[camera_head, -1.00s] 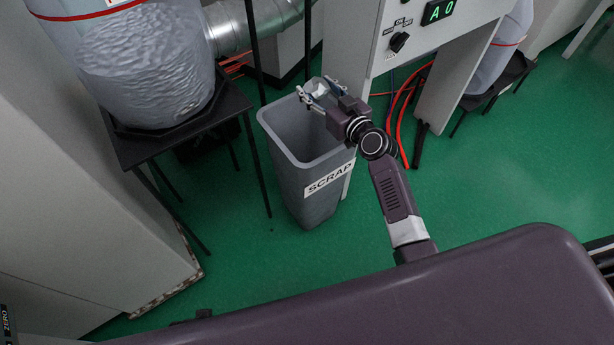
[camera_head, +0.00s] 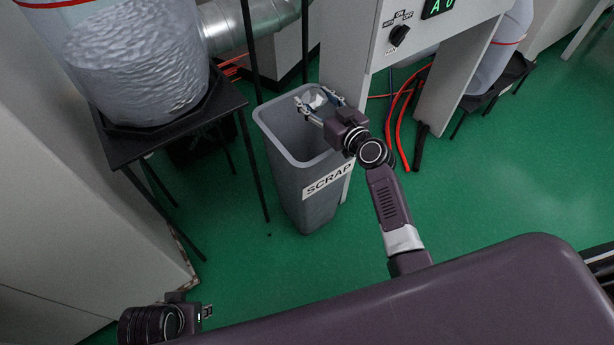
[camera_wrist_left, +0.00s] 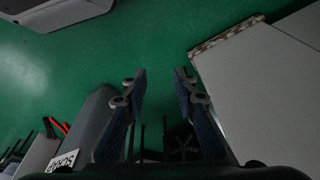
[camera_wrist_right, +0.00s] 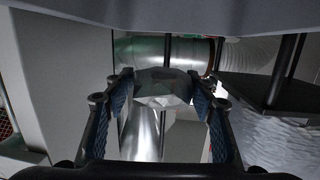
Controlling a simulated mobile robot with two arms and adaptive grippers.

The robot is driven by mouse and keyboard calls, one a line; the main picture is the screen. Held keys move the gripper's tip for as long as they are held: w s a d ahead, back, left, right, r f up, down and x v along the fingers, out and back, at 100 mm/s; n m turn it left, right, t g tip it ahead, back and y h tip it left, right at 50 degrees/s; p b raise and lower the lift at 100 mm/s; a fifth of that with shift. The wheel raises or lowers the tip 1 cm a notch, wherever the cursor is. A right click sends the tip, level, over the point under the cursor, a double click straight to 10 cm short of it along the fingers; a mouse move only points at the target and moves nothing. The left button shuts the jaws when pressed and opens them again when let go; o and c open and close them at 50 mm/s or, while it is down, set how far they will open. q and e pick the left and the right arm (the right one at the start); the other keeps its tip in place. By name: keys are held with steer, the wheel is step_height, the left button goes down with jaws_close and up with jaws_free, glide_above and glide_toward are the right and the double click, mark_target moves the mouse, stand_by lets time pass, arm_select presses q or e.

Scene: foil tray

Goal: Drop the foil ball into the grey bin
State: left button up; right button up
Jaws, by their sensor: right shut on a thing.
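The foil ball (camera_head: 317,101) is a small crumpled silvery lump held by my right gripper (camera_head: 318,97). In the right wrist view the foil ball (camera_wrist_right: 162,88) sits between the two fingers (camera_wrist_right: 160,84), which are shut on it. The grey bin (camera_head: 304,190), labelled SCRAP, stands upright on the floor, open at the top. In the head view the ball and right gripper overlap the far part of its opening; their height above the rim is hard to tell. My left gripper (camera_head: 206,312) is at the lower left, and its fingers (camera_wrist_left: 158,78) are apart and empty.
A white cabinet with a dial (camera_head: 399,36) stands right behind the bin. A black stand (camera_head: 165,135) bearing a clear bag (camera_head: 140,65) is to its left. Red hoses (camera_head: 398,125) run behind. Green floor (camera_head: 480,190) is free at the right.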

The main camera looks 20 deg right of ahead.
arm_select(q)
steer(key=shift+w+v, duration=0.1)
steer(key=shift+v, duration=0.6)
steer(key=shift+w+v, duration=0.15)
steer(key=shift+v, duration=0.6)
arm_select(e)
steer(key=shift+f, duration=0.45)
steer(key=o, duration=1.2)
steer(key=shift+o, duration=0.2)
steer(key=shift+s, duration=0.15)
steer(key=v, duration=1.1)
steer(key=shift+s, duration=0.4)
steer(key=shift+d+r, duration=0.1)
